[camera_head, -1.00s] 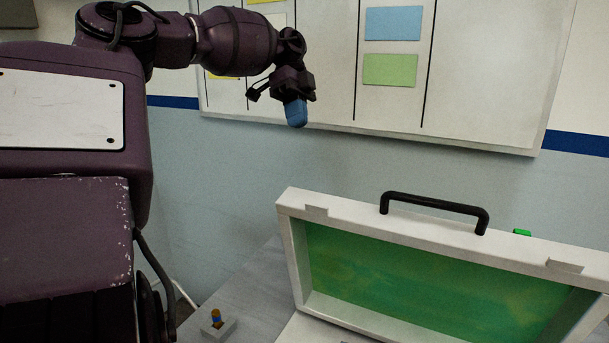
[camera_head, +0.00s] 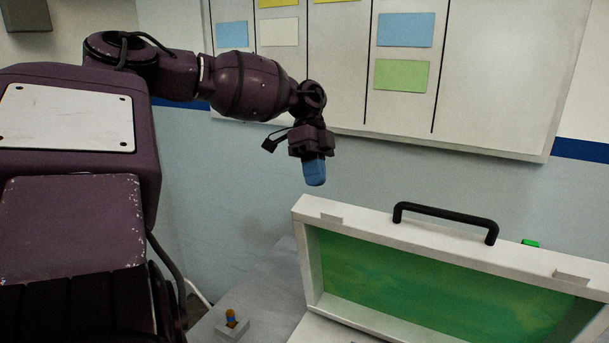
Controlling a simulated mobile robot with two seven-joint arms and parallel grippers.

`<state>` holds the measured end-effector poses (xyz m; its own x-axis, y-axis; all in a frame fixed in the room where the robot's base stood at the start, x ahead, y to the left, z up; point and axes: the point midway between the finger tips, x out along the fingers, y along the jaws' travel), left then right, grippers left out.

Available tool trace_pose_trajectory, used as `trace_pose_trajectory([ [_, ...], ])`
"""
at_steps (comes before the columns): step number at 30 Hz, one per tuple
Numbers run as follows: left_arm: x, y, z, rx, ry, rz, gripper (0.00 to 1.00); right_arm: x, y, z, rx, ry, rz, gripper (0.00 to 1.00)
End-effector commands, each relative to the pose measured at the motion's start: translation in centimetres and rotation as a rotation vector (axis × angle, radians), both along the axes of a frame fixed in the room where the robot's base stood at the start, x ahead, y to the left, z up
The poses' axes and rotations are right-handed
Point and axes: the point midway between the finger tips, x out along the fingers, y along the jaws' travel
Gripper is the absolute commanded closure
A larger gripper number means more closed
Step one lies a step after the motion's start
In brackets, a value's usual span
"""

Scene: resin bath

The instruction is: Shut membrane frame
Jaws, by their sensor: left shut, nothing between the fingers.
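The membrane frame (camera_head: 432,232) is a white frame with a green membrane (camera_head: 430,290) inside it. It stands raised on the table, tilted open, with a black handle (camera_head: 445,219) on its top edge. Its lower right part runs out of the picture. My left gripper (camera_head: 315,175), with blue fingertips, is shut and empty. My right gripper is not in view.
A whiteboard (camera_head: 490,80) hangs on the wall behind.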

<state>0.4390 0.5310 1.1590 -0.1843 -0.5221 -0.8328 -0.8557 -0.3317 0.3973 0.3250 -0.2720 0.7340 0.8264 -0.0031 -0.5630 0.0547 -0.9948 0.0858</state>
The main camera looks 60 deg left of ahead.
Motion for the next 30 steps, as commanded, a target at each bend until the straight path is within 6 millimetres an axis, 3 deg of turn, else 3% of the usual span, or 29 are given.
trace_pose_trajectory([
  [1,-0.6,-0.3,0.7,-0.001,-0.008,-0.001,1.0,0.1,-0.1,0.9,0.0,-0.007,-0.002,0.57],
  [9,-2.0,-1.2,-0.1,-0.001,-0.004,-0.001,1.0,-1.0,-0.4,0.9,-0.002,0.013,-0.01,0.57],
  [30,-2.3,-1.1,-0.3,0.007,-0.013,0.001,1.0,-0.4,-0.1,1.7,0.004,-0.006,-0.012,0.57],
])
